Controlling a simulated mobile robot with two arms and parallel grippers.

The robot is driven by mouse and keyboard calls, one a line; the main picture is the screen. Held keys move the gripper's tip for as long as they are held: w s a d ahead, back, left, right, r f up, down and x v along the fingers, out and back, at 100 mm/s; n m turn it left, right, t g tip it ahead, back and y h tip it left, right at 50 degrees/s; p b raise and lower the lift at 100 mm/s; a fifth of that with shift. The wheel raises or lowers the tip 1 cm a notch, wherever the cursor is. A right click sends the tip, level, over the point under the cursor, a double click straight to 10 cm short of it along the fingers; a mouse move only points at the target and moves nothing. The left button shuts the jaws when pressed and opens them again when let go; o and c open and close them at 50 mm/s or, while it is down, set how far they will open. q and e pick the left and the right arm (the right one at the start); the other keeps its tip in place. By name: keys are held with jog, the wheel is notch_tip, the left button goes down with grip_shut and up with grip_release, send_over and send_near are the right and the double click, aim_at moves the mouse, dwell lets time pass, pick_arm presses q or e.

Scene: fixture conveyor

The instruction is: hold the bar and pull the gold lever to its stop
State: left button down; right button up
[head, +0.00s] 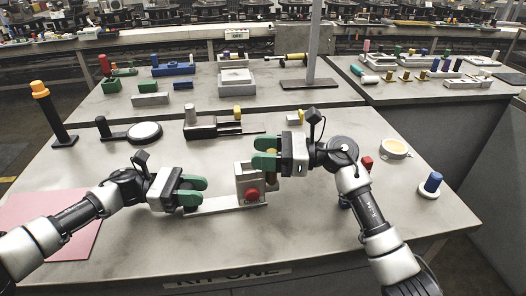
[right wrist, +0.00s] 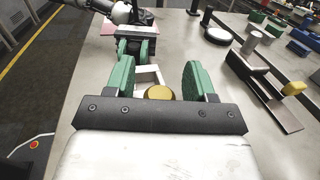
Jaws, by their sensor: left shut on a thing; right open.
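A grey metal fixture block (head: 241,182) with a red knob (head: 253,194) stands mid-table in the head view. A pale flat bar (head: 226,204) runs from its base toward my left gripper (head: 204,191), which is shut on the bar's left end; the green fingers hide the grip. My right gripper (head: 256,152) is open above the fixture, its fingers pointing left. In the right wrist view the round gold end of the lever (right wrist: 159,92) lies between the spread green fingers (right wrist: 158,82), with a gap on both sides. The lever's shaft is hidden.
A pink mat (head: 75,222) lies at the left. Behind the fixture are a slide rail with a yellow block (head: 238,111) and a round white pad (head: 144,132). A cream cup (head: 395,148), a red peg (head: 367,163) and a blue knob (head: 432,183) stand right. The front centre is clear.

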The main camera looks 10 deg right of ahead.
jog(key=shift+c, duration=0.3)
grip_shut()
